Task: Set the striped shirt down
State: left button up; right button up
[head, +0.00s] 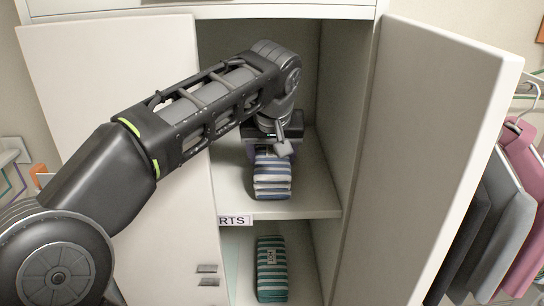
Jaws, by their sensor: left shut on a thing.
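The striped shirt (272,183) is a folded bundle with blue, white and grey stripes. It is inside the open cabinet, at the front part of the upper shelf (310,195). My left gripper (272,152) is above and behind it, shut on its far end. The fingertips are mostly hidden by the wrist and the shirt. I cannot tell whether the shirt touches the shelf. My right gripper is not in view.
A green and white striped folded bundle (271,268) stands on the lower shelf. A label reading "RTS" (236,220) is on the upper shelf's edge. Open doors flank the cabinet, left (105,75) and right (425,140). Clothes (500,220) hang at the far right.

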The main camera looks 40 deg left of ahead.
pick_arm(q)
jog(key=shift+f, duration=0.55)
jog(key=shift+f, duration=0.25)
jog(key=o, duration=1.5)
jog(key=shift+r, duration=0.1)
jog(key=shift+o, duration=0.2)
